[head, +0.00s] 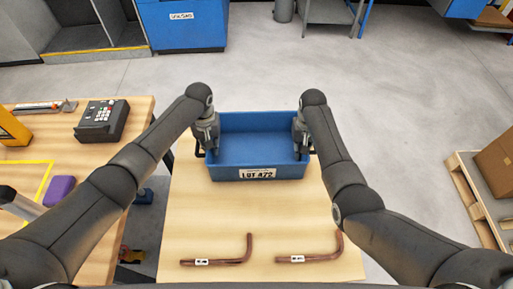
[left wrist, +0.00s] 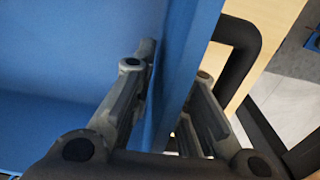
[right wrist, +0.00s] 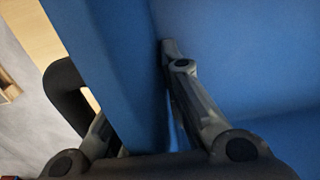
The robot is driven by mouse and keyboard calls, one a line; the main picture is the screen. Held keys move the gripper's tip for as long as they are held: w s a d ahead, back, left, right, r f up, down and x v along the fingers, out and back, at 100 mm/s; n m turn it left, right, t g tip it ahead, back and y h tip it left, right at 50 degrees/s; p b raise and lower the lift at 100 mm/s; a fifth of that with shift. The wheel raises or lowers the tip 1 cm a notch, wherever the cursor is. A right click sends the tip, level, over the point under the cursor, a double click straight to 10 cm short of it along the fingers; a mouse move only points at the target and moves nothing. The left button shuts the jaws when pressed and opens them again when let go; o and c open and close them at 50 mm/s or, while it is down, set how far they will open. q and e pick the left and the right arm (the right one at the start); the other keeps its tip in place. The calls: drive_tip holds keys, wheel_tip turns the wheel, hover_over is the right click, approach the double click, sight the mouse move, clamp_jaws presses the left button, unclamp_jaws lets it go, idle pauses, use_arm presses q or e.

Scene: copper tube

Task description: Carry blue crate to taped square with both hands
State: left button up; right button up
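The blue crate (head: 258,150) with a "LOT 472" label stands upright at the far end of the near wooden table in the head view. My left gripper (head: 207,145) is at its left wall; in the left wrist view its fingers (left wrist: 170,105) straddle the wall, one inside and one outside, and appear closed on it. My right gripper (head: 302,145) is at the right wall; in the right wrist view its fingers (right wrist: 145,115) straddle that wall the same way. The outer fingers are partly hidden. The yellow taped square (head: 42,185) is partly visible on the left table, behind my left arm.
Two bent copper tubes (head: 225,262) (head: 312,258) lie on the near table's front part. The left table holds a keypad device (head: 102,120), a purple block (head: 59,190) and a yellow device (head: 12,128). A gap separates the tables. A pallet with a box (head: 497,165) stands right.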

use_arm(q)
clamp_jaws()
use_arm(e)
clamp_jaws()
use_arm(q)
drive_tip(key=shift+w+r, duration=0.1)
drive_tip(key=shift+r, duration=0.05)
use_arm(e)
drive_tip(key=shift+r, duration=0.15)
